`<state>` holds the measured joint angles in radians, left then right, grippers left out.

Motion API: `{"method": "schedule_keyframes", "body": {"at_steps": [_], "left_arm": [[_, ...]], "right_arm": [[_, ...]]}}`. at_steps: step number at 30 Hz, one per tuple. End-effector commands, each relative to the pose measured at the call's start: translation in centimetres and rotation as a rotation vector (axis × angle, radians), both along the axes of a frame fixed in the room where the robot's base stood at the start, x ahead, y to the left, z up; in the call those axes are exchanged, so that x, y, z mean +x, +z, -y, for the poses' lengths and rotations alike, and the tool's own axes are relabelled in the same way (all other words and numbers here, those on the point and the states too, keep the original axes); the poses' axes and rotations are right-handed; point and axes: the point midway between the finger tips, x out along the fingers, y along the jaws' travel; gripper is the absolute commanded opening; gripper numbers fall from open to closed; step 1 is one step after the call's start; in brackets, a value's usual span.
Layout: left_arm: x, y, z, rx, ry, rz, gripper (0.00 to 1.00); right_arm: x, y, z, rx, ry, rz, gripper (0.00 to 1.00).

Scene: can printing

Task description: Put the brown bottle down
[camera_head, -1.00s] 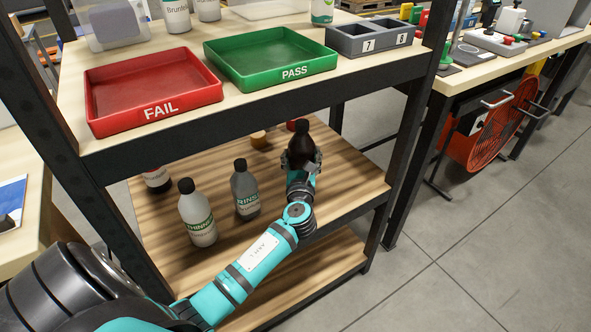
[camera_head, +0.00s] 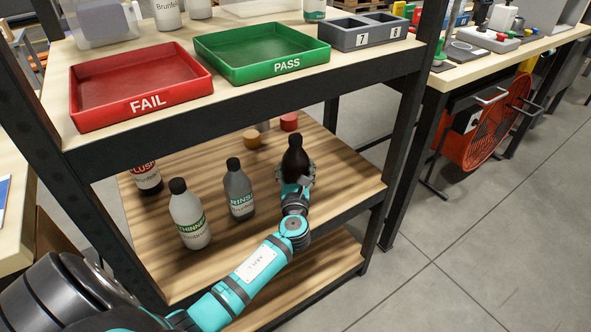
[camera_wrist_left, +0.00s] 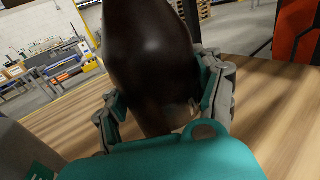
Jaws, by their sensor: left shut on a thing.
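The brown bottle (camera_head: 295,157) is dark with a black cap and is upright over the right part of the middle wooden shelf (camera_head: 340,200). My left gripper (camera_head: 296,176) is shut on its lower part. In the left wrist view the bottle (camera_wrist_left: 150,60) fills the middle, between the two fingers of the gripper (camera_wrist_left: 165,108). The bottle's base is low at the shelf board, but I cannot tell whether it touches. My right gripper is not in view.
To the left on the shelf stand a grey rinse bottle (camera_head: 239,190), a white thinner bottle (camera_head: 188,215) and another bottle (camera_head: 147,178). An orange item (camera_head: 252,139) and a red one (camera_head: 289,122) lie behind. The upper shelf holds a red FAIL tray (camera_head: 140,85) and a green PASS tray (camera_head: 262,52).

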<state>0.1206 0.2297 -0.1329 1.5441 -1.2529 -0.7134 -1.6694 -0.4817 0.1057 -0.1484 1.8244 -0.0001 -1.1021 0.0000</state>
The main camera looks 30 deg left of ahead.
Motion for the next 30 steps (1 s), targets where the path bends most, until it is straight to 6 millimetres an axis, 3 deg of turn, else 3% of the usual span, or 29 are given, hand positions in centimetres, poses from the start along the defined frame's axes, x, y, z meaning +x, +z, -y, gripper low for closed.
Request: {"method": "schedule_keyframes", "body": {"at_steps": [1, 2, 7, 19, 30], "left_arm": [[0.1, 0.1, 0.0, 0.002, 0.000, 0.005, 0.09], [0.0, -0.1, 0.0, 0.000, 0.000, 0.000, 0.69], [0.0, -0.1, 0.0, 0.000, 0.000, 0.000, 0.91], [-0.4, 0.0, 0.3, 0.000, 0.000, -0.001, 0.92], [-6.6, 0.1, 4.4, -0.003, -0.001, -0.001, 0.92]], "right_arm": [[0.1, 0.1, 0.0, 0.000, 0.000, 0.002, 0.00], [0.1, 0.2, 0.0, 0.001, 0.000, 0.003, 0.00], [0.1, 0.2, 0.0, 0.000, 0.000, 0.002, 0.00], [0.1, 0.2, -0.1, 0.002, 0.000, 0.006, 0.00], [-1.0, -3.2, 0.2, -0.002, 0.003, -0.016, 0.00]]}}
